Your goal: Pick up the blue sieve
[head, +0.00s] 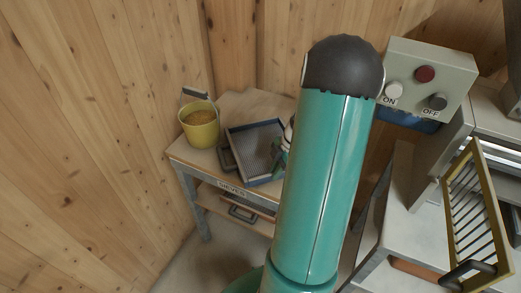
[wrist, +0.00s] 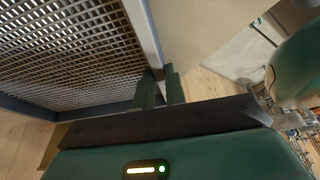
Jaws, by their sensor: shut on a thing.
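The blue sieve (head: 239,134) is a shallow frame with a grey mesh bottom, on or just above the top of the small table; I cannot tell if it is lifted. A dark handle shows at its left side. My gripper (head: 280,153) is at the sieve's right side, partly hidden behind my teal arm. In the wrist view, my gripper (wrist: 160,92) has its two green fingers on either side of the sieve's frame wall (wrist: 143,30), near a corner. It is shut on that wall. The mesh fills the upper left of this view.
A yellow bucket (head: 201,131) of grainy feed stands left of the sieve on the table (head: 257,104), labelled SIEVES. Another framed item (head: 242,214) lies on the lower shelf. At right are an ON/OFF control box (head: 428,75) and a yellow-framed grate (head: 457,196). Wooden walls close the back and left.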

